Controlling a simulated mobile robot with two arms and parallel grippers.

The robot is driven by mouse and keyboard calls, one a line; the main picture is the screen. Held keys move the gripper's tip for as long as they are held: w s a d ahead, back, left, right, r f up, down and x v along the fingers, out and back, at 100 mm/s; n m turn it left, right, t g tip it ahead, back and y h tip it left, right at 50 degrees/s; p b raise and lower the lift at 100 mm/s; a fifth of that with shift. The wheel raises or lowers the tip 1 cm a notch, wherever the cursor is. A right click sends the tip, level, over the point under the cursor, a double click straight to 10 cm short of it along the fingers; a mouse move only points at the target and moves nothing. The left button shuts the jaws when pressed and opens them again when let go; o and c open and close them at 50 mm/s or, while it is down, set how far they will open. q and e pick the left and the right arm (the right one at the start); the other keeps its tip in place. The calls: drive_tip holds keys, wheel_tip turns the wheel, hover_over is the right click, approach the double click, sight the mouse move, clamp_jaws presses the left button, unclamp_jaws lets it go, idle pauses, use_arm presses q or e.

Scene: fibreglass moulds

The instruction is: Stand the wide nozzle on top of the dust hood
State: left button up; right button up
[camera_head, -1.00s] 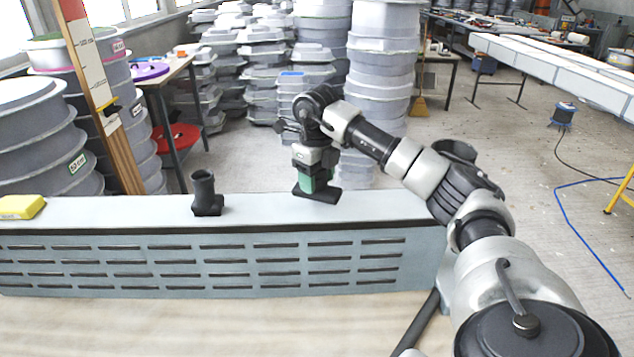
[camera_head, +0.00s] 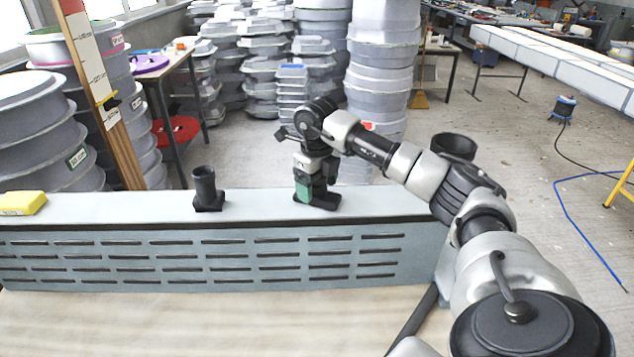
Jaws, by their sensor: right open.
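The dust hood (camera_head: 200,262) is the long blue-grey box with rows of slots across the view. A black nozzle with a flat, wide base (camera_head: 320,203) stands upright on the right part of its top. My right gripper (camera_head: 313,188) is open and points down around or right beside this nozzle's neck; its green fingertip shows on the left. The gripper hides much of the neck, so I cannot tell if they touch. A second black nozzle with a round pipe (camera_head: 206,189) stands upright further left on the hood. My left gripper is out of view.
A yellow block (camera_head: 22,203) lies at the left end of the hood's top. A pale wooden surface (camera_head: 180,325) is in front. Stacks of grey moulds (camera_head: 383,70) stand behind. The hood's top between the two nozzles is free.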

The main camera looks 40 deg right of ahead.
drive_tip(key=shift+r, duration=0.5)
wheel_tip(320, 180, up, 5)
drive_tip(key=b, duration=0.2)
drive_tip(key=shift+b, duration=0.35)
wheel_tip(320, 180, up, 5)
drive_tip(key=shift+f+p, duration=0.1)
drive_tip(key=shift+p, duration=0.3)
drive_tip(key=shift+r, duration=0.8)
drive_tip(key=shift+a+f, duration=0.1)
